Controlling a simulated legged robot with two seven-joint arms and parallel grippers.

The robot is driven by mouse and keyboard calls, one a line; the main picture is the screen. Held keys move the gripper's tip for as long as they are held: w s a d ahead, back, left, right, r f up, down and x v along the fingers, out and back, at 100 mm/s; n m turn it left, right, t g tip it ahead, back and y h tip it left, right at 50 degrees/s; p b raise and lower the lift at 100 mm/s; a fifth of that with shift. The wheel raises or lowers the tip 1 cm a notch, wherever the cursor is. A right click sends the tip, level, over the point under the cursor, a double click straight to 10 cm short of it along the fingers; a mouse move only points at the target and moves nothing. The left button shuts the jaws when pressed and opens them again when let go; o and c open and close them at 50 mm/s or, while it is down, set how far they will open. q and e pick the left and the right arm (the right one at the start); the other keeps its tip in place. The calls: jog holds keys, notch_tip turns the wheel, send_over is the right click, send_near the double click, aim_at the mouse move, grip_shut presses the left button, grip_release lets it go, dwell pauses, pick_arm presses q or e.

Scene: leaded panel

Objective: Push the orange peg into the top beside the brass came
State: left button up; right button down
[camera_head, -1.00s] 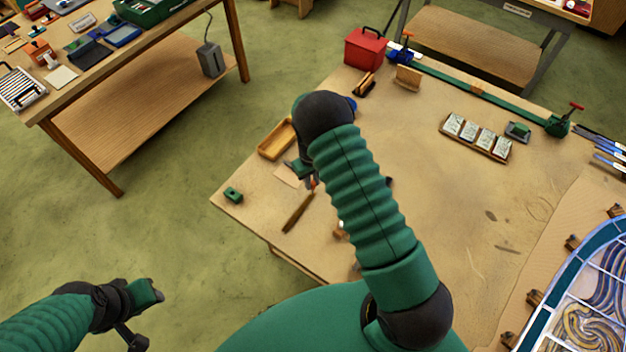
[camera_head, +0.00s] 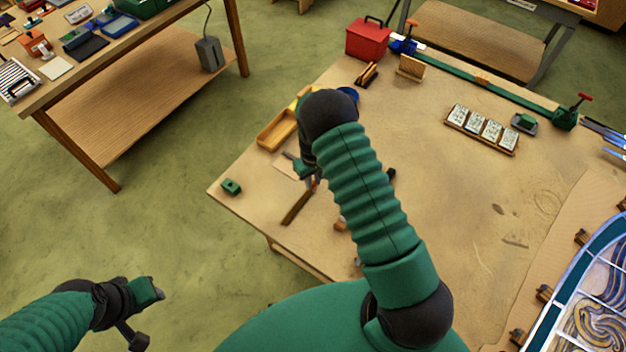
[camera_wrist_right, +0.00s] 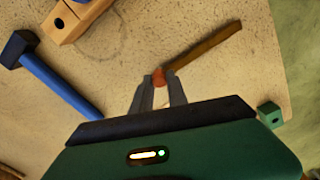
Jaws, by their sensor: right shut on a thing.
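The orange peg (camera_wrist_right: 158,77) is between the fingertips of my right gripper (camera_wrist_right: 158,84) in the right wrist view, its top showing at the tips. The brass came (camera_wrist_right: 205,47), a brown-gold strip, lies on the bench top with its near end right beside the peg; I cannot tell if they touch. In the head view the came (camera_head: 297,206) lies near the bench's left edge, and my right gripper (camera_head: 315,184) is low over its far end, partly hidden by my arm. The peg's lower end is hidden. My left gripper (camera_head: 154,289) hangs off the bench at lower left.
A green block (camera_head: 231,187) sits near the bench corner. A yellow tray (camera_head: 277,129) stands behind the gripper. In the wrist view, a blue-handled hammer (camera_wrist_right: 58,84) and a wooden block with a hole (camera_wrist_right: 70,20) lie to the left. The leaded panel (camera_head: 590,300) is at far right.

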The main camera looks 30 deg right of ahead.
jog(key=shift+f, duration=0.2)
dwell(0.4)
jog(key=shift+s+f+b, duration=0.1)
jog(key=shift+f+b, duration=0.4)
jog(key=shift+b, duration=0.2)
jog(key=c, duration=1.2)
grip_release()
jog(key=shift+c, duration=0.2)
